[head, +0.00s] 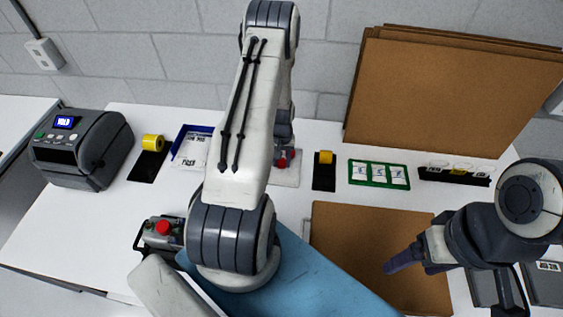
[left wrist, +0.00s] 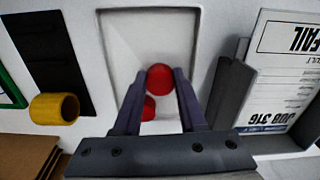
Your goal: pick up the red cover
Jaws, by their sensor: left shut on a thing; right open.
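A red cover (left wrist: 160,79), round and glossy, sits between the fingertips of my left gripper (left wrist: 160,74) in the left wrist view, over a white tray (left wrist: 122,45). My left gripper is shut on it. A second red rounded piece (left wrist: 149,109) shows between the fingers in the tray area. In the head view my left arm hides most of the tray (head: 291,180), and only small bits of red (head: 283,160) show there. My right gripper (head: 388,268) is open and empty above the brown board at the right; its jaws show side-on.
A yellow roll (head: 326,157) on a black mat and a green tray of white packets (head: 379,174) stand right of the white tray. A blue bin (head: 190,138) with labelled packs is left. A grey printer (head: 80,148) and a red-button box (head: 163,229) are further left.

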